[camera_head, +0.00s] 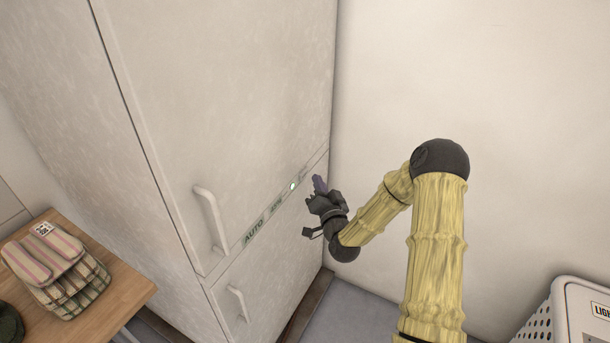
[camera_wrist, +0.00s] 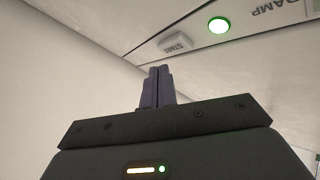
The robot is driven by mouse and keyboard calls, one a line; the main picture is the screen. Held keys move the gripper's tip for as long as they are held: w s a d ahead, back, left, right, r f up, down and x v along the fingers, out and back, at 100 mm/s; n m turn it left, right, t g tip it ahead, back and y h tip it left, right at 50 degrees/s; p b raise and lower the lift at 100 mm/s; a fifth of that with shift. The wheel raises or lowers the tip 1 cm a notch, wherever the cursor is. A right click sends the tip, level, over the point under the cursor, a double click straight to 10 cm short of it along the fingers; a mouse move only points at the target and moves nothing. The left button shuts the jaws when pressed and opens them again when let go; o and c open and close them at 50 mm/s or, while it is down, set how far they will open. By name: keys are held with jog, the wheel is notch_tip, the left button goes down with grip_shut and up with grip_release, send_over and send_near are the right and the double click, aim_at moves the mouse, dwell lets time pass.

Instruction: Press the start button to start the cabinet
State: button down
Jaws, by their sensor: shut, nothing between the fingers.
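The cabinet (camera_head: 215,90) is tall and pale, with a control strip (camera_head: 255,232) marked AUTO across its front. The start button (camera_wrist: 175,43) is a small grey block with lettering in the wrist view. A round green light (camera_wrist: 219,25) glows to its right; it also shows as a bright dot in the head view (camera_head: 292,186). My gripper (camera_head: 319,184) is shut and empty, close to the right end of the strip. In the wrist view its dark fingertips (camera_wrist: 158,72) lie just below the button. I cannot tell whether they touch the panel. The button is too small to make out in the head view.
A large handle (camera_head: 210,218) and a smaller handle (camera_head: 238,303) stick out from the cabinet front. A wooden table (camera_head: 125,285) with folded striped cloth (camera_head: 58,268) stands at the left. A white perforated basket (camera_head: 566,318) is at lower right. A plain wall is behind my arm.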

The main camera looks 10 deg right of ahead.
jog(key=s+d, duration=0.2)
jog(key=d, duration=0.1)
jog(key=shift+s+d, duration=0.2)
dwell(0.8)
